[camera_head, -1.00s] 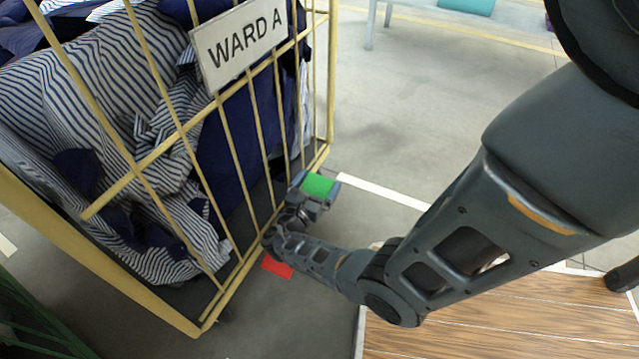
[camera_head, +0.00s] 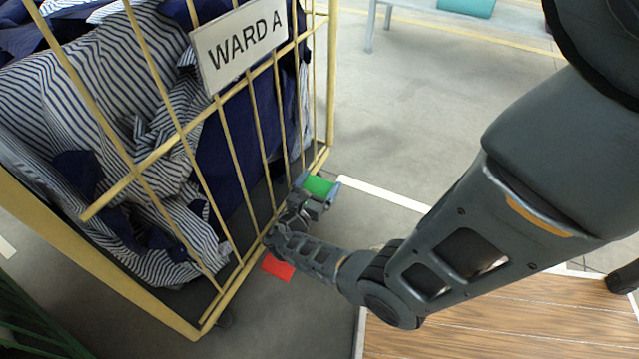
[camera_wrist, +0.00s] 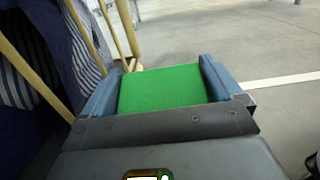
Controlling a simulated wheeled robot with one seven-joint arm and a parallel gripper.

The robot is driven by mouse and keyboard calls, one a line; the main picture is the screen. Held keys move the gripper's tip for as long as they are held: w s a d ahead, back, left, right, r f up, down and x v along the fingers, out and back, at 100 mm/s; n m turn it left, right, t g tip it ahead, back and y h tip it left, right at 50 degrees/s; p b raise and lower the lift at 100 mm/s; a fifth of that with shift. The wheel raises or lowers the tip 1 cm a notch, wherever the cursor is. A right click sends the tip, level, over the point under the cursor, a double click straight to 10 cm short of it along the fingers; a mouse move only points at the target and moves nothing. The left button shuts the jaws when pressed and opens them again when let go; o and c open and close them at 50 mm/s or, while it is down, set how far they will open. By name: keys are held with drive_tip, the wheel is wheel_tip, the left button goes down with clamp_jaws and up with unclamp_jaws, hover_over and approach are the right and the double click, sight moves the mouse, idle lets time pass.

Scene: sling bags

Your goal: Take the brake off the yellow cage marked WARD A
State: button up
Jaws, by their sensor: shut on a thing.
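The yellow cage (camera_head: 331,75) with the sign WARD A (camera_head: 238,46) stands at the left of the head view, filled with striped and navy cloth. A green pedal (camera_head: 319,186) is low beside the cage's near bottom edge. A red pedal (camera_head: 278,267) is lower down by the same edge. My gripper (camera_head: 322,190) is shut on the green pedal. In the wrist view, the green pedal (camera_wrist: 160,88) fills the space between the two blue-grey fingers of my gripper (camera_wrist: 165,72). The pedals' link to the cage is hidden behind my wrist.
A wood-topped platform (camera_head: 490,325) is at the bottom right, under my arm. A white floor line (camera_head: 385,193) runs right from the cage. Open grey floor (camera_head: 430,110) is beyond it. A table with a teal item (camera_head: 465,7) stands at the back.

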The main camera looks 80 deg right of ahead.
drive_tip(key=shift+p, duration=0.35)
drive_tip(key=shift+c, duration=0.3)
drive_tip(key=shift+d+y+p, duration=0.1)
drive_tip(key=shift+y+p, duration=0.6)
drive_tip(key=shift+p, duration=0.15)
drive_tip(key=shift+d+f+t+y+p, duration=0.15)
drive_tip(key=shift+f+t+y+p, duration=0.35)
drive_tip(key=shift+y+p, duration=0.55)
wheel_tip(320, 180, down, 7)
drive_tip(key=t+y+p, duration=0.1)
drive_tip(key=y+p, duration=0.3)
drive_tip(key=y, duration=0.1)
